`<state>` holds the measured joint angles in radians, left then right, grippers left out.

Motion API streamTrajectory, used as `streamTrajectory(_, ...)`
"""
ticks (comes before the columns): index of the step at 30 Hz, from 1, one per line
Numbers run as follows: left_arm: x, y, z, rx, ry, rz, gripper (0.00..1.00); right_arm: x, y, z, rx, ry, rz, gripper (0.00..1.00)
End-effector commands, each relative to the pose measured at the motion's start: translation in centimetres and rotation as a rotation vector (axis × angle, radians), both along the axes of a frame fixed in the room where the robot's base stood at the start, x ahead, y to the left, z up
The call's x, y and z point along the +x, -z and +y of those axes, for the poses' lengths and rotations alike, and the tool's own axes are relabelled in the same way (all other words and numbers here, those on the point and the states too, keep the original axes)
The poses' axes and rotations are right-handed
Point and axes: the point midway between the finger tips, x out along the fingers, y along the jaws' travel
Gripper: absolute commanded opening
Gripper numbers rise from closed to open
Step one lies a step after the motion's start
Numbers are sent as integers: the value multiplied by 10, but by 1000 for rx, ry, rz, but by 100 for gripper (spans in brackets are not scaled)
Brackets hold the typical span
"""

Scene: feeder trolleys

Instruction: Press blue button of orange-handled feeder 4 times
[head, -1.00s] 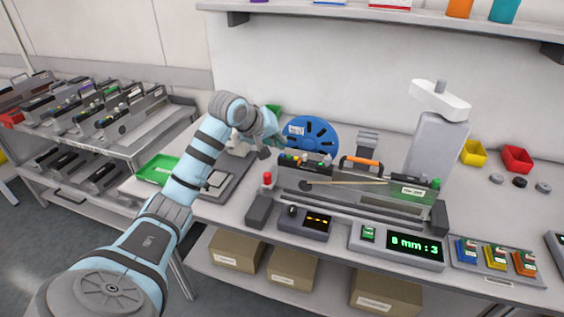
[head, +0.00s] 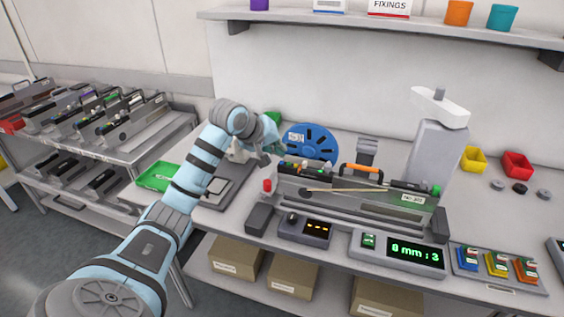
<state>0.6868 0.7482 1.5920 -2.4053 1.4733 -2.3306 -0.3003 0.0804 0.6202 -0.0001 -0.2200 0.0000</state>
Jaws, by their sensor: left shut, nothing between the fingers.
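The feeder (head: 345,198) with the orange handle (head: 362,170) sits in a grey holder on the bench. A row of small coloured buttons (head: 305,166) lies along its top left; the blue one is too small to make out for sure. My left gripper (head: 270,157) is shut and empty, just left of and above the button row. Its tips are small and partly hidden by the wrist, so I cannot tell whether they touch anything. My right gripper is not in view.
A blue reel (head: 315,143) stands behind the feeder. A display box (head: 372,252) in front shows green text that looks like "8 mm : 3". A red-topped post (head: 267,186) stands left of the feeder. A trolley (head: 145,147) with more feeders stands at left.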

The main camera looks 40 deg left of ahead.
Motion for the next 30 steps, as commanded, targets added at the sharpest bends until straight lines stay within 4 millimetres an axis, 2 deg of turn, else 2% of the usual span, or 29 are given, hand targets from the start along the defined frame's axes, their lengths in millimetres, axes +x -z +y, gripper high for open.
streamTrajectory(30, 0, 9, 0, 0, 0, 0, 0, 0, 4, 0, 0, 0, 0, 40)
